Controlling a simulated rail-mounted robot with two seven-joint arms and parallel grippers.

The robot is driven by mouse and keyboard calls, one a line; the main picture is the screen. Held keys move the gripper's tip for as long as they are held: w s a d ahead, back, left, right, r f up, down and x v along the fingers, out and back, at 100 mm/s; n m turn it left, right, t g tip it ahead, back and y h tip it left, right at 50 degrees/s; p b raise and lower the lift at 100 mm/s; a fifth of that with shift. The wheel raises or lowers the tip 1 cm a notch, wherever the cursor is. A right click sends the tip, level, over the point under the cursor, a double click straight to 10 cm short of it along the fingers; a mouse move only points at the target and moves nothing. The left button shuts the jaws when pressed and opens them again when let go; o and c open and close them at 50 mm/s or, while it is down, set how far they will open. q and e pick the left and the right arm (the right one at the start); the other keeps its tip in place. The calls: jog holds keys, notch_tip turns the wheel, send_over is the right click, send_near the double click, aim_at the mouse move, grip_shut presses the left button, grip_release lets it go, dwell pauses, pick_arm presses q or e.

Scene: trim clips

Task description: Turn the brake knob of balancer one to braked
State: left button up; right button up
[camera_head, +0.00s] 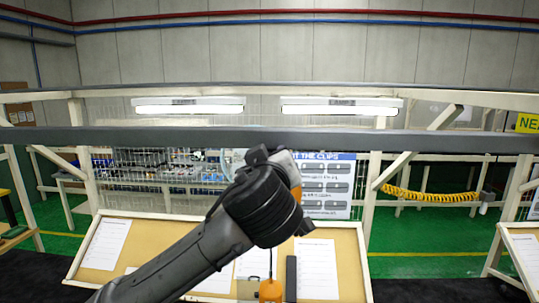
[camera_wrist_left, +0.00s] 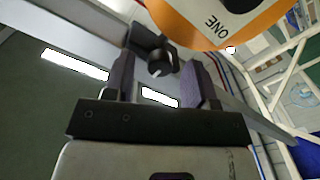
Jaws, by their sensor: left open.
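Balancer one (camera_wrist_left: 205,22), an orange and white housing marked ONE, fills the top of the left wrist view. In the head view its orange side (camera_head: 296,176) shows behind my left arm. A round black knob (camera_wrist_left: 159,63) on a dark bracket sits between the fingertips of my left gripper (camera_wrist_left: 160,72). The gripper is open around the knob, with gaps showing on both sides. In the head view my arm hides the knob and most of the gripper. I cannot read the knob's setting. My right gripper is not in view.
A dark grey horizontal beam (camera_head: 440,142) crosses near the balancer. Below, a slanted tan board (camera_head: 345,262) carries white sheets. An orange piece (camera_head: 270,290) hangs on a thin cable. A clip sign (camera_head: 340,186) and wire mesh stand behind. A yellow coiled hose (camera_head: 430,197) is at right.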

pick_arm(q)
jog(key=shift+w, duration=0.15)
jog(key=shift+c, duration=0.4)
jog(key=c, duration=0.8)
jog(key=shift+m+b, duration=2.95)
jog(key=shift+m, duration=6.05)
jog(key=shift+c, duration=0.2)
